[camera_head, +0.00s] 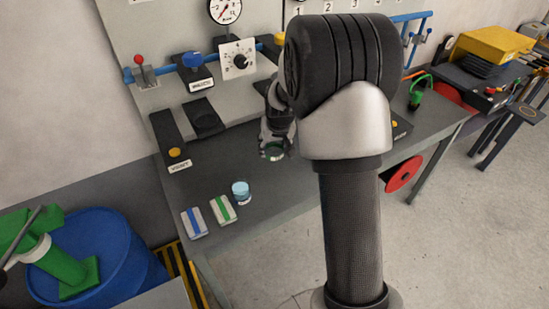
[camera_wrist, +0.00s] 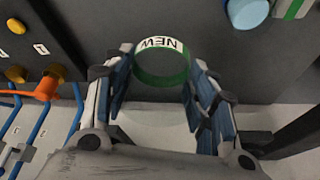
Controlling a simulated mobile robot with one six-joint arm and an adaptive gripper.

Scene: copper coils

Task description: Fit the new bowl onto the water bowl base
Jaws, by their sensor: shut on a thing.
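I cannot pick out the water bowl base with certainty; my arm hides part of the bench and panel. A light blue cup (camera_head: 241,190) stands on the bench, apart from my gripper; it also shows at the wrist view's top edge (camera_wrist: 248,12).
Blue pipework (camera_head: 174,67) with a gauge (camera_head: 225,10) and dial (camera_head: 238,60) runs along the back panel. Two striped boxes (camera_head: 194,223) (camera_head: 223,209) lie near the bench's front left. A blue drum (camera_head: 105,250) stands at lower left. The bench between the boxes and panel looks clear.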

